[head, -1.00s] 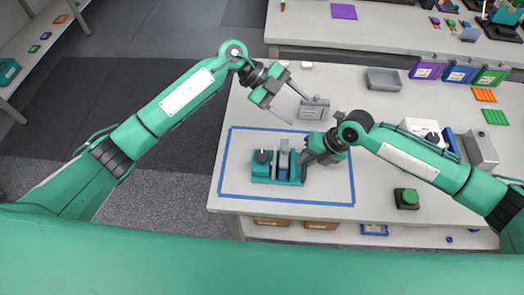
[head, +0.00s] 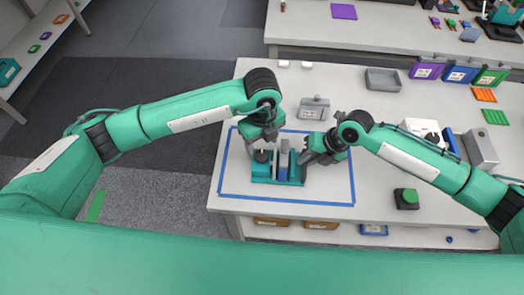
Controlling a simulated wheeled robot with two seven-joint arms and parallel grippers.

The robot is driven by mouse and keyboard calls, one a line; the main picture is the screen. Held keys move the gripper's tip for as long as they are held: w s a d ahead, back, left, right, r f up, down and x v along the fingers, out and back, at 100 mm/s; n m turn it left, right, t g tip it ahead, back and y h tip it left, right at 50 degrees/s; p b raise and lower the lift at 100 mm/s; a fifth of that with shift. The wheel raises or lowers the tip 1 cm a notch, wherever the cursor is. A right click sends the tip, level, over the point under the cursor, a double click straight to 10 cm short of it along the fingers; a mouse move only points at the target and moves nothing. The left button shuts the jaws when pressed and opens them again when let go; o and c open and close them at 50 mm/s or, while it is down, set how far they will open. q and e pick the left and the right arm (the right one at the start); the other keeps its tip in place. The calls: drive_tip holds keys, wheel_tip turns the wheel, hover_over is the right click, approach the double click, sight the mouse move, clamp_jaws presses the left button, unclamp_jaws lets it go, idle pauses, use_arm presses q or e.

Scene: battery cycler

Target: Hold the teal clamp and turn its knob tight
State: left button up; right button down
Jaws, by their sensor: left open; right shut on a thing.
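The teal clamp (head: 276,181) stands inside the blue tape outline on the table, with grey upright parts at its middle. Its dark knob (head: 261,156) is at its left end. My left gripper (head: 260,148) points down over the knob with its fingers open around it; whether they touch it I cannot tell. My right gripper (head: 308,157) is shut on the right end of the teal clamp. The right gripper's fingertips are partly hidden against the clamp.
A grey block (head: 313,108) and a grey tray (head: 383,80) lie behind the tape outline (head: 352,180). A box with a green button (head: 407,198) stands at the right. Purple, blue and green bins (head: 459,74) line the back right.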

sight(262, 155)
use_arm(q)
wheel_tip(262, 155, down, 6)
drive_tip(key=shift+r, duration=0.15)
drive_tip(key=c, duration=1)
